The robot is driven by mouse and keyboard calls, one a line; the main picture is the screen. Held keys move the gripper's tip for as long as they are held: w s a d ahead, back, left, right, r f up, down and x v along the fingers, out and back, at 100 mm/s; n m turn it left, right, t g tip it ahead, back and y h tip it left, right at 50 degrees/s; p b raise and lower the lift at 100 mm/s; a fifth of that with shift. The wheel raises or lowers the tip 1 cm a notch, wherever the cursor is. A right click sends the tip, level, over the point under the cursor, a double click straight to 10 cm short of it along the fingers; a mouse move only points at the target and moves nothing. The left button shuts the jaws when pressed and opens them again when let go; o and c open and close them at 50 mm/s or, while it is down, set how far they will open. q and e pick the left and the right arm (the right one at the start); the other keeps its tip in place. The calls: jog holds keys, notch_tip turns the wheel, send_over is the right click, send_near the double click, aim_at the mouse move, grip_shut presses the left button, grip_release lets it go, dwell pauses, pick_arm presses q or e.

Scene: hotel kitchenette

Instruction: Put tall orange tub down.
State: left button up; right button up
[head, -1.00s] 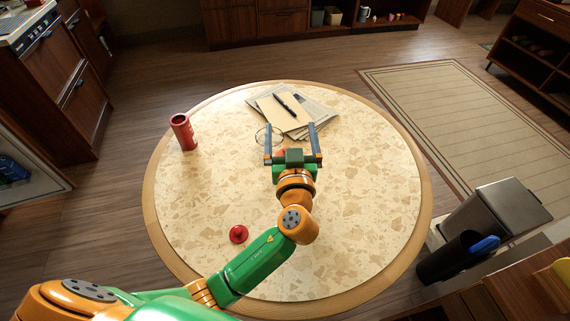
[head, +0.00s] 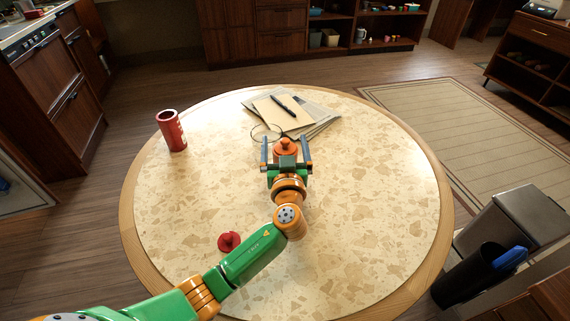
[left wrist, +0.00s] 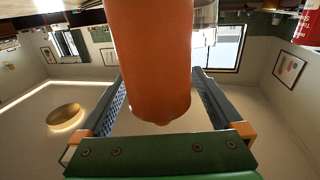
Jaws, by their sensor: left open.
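The tall orange tub (head: 286,149) with its knobbed lid is at the far middle of the round table, in front of the papers. It also fills the upper middle of the left wrist view (left wrist: 150,60). My left gripper (head: 285,140) is open, with one finger on each side of the tub. Gaps show between the fingers and the tub in the left wrist view. The gripper's palm and wrist hide the tub's lower part in the head view, so its contact with the table cannot be seen. My right gripper is not in view.
The round stone-topped table (head: 370,230) has free room on its right side. A red canister (head: 171,130) stands at the left edge. A red lid (head: 229,241) lies near the front.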

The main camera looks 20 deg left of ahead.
pick_arm(q)
jog(key=shift+w+a, duration=0.2)
jog(key=shift+w, duration=0.25)
grip_shut()
